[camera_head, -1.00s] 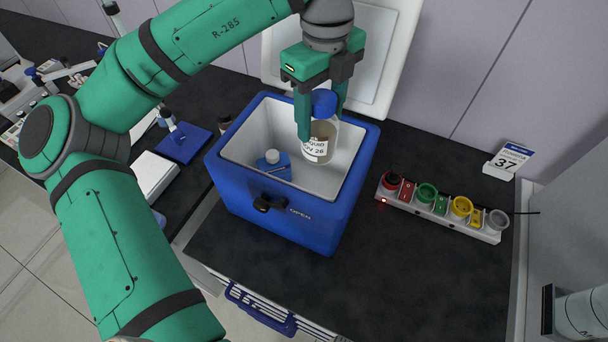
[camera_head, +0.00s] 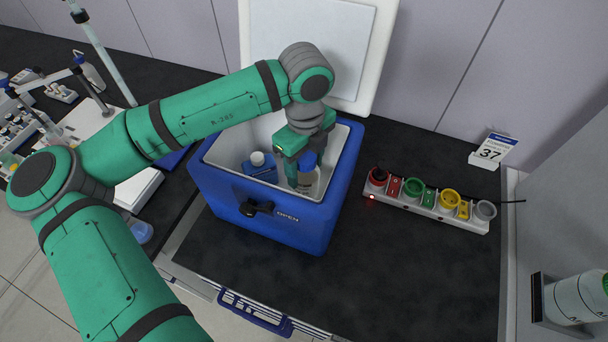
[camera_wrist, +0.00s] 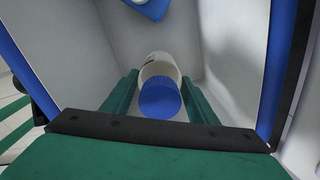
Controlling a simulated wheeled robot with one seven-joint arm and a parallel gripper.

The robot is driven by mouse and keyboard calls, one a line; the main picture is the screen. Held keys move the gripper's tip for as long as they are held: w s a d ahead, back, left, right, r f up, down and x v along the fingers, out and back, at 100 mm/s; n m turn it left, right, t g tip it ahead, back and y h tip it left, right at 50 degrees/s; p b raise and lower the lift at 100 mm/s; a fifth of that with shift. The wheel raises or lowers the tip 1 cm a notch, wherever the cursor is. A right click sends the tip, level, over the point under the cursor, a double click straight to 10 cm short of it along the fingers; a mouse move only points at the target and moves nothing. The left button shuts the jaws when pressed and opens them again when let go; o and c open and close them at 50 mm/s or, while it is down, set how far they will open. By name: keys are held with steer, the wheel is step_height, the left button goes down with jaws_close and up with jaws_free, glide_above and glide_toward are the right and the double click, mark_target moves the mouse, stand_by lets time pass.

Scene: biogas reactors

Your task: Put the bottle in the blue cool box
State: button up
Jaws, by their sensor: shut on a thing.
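The blue cool box (camera_head: 240,217) stands on the dark bench with its white lid (camera_head: 372,50) open behind it. My gripper (camera_head: 303,172) reaches down inside the right part of the box. I cannot tell whether the bottle touches the box floor.
A blue item with a white cap (camera_head: 258,160) lies in the left part of the box. A power strip with coloured sockets (camera_head: 432,202) is to the right of the box. A card reading 37 (camera_head: 493,151) stands at the back right. The bench in front is clear.

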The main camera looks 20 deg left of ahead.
mark_target(305, 156)
steer(key=shift+f, duration=1.85)
steer(key=shift+f, duration=0.1)
steer(key=o, duration=1.5)
step_height(305, 156, up, 12)
steer(key=shift+r, duration=0.15)
step_height(305, 156, down, 12)
steer(key=shift+f, duration=0.15)
steer(key=shift+r, duration=1.05)
